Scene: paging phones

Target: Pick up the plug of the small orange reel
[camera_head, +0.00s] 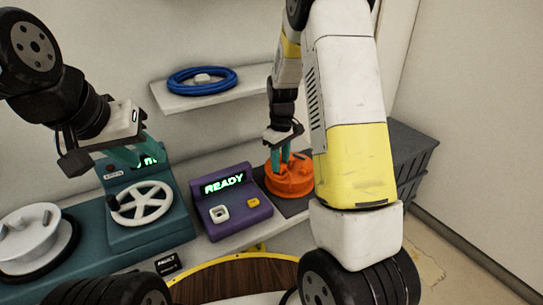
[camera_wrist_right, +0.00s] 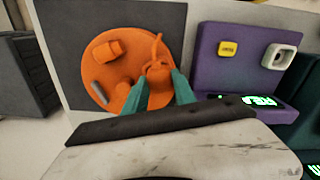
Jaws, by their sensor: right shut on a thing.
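The small orange reel (camera_head: 290,184) sits on a dark grey mat at the right end of the counter. In the right wrist view the reel (camera_wrist_right: 112,88) is a round orange disc with a raised knob and a grey bar. Its orange plug (camera_wrist_right: 158,72) stands at the reel's edge, with a short cord curving up from it. My right gripper (camera_head: 284,165) points down over the reel; in the wrist view its teal fingers (camera_wrist_right: 160,88) are shut on the plug. My left gripper (camera_head: 130,156) hangs above the teal machine at the left; its finger gap is unclear.
A purple box (camera_head: 232,212) reading READY stands left of the reel. The teal machine (camera_head: 115,235) has a white handwheel (camera_head: 142,203). A white reel (camera_head: 30,240) is far left. A blue coil (camera_head: 202,80) lies on the wall shelf (camera_head: 180,101). Dark grey crates (camera_head: 412,150) stand right.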

